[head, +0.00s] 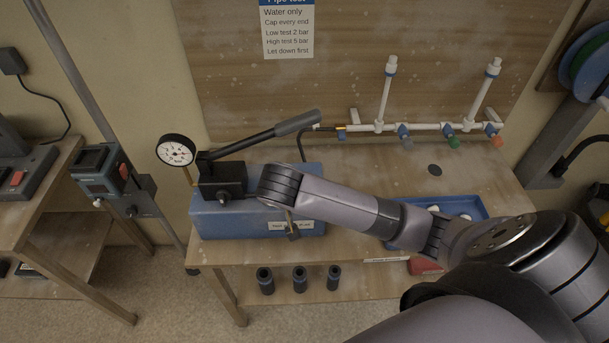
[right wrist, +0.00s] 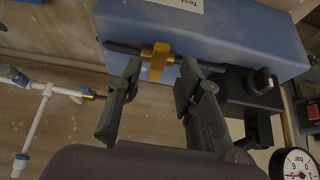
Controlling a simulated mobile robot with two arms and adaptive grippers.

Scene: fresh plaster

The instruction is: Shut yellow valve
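The yellow valve (right wrist: 157,62) shows as a brass-yellow handle on a dark pipe along the side of the blue pump tank in the right wrist view. The tank (head: 220,222) stands on the bench in the head view, where my right arm hides the valve. My right gripper (right wrist: 160,68) is open, its two fingers on either side of the yellow handle, with gaps visible between fingers and handle. My left gripper is not in view.
A white pipe rig (head: 430,127) with coloured taps stands at the back. A blue tray (head: 470,203) lies right, partly behind my arm. Dark cylinders (head: 299,279) stand below.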

